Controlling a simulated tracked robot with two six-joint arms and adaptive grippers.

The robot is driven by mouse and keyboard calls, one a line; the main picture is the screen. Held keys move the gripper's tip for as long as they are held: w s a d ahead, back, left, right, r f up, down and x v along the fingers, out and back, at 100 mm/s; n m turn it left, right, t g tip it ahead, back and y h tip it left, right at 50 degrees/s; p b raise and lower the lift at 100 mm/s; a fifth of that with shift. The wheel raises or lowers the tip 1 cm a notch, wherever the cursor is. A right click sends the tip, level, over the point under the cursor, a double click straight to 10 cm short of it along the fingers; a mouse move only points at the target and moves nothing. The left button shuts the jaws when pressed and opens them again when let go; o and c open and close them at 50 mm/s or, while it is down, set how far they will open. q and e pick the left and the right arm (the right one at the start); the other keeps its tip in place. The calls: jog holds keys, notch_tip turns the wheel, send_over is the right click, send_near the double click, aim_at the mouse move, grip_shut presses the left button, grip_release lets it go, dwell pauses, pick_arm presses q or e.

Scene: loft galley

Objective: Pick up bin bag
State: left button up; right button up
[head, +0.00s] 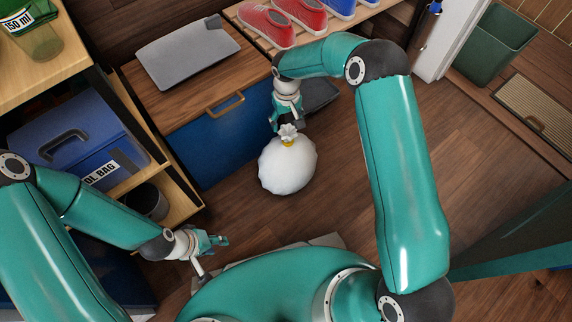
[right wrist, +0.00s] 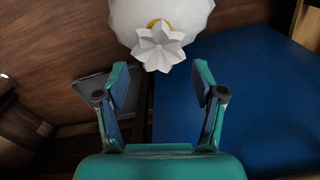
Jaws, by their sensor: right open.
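The bin bag (head: 287,165) is white and round, with a gathered, ruffled top and a yellow tie. It stands on the wooden floor in front of the blue drawer front. My right gripper (head: 287,121) is at the bag's gathered top in the head view. In the right wrist view the bag (right wrist: 160,18) shows at the top, its ruffled neck just beyond the fingertips. The right gripper (right wrist: 160,78) is open there, with the neck lined up between its fingers but not clasped. My left gripper (head: 218,240) is at lower left, away from the bag; its finger gap is too small to judge.
A wooden-topped cabinet with a blue front (head: 232,130) stands behind the bag, a grey laptop-like slab (head: 187,52) on top. A shoe rack (head: 330,30) is at the back. A green bin (head: 495,42) stands far right. Floor right of the bag is clear.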

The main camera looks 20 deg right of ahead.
jog(key=f+b, duration=0.1)
jog(key=f, duration=0.1)
jog(key=s+f+b, duration=0.1)
jog(key=f, duration=0.2)
jog(key=shift+d+f, duration=0.1)
jog(key=shift+f, duration=0.05)
grip_shut()
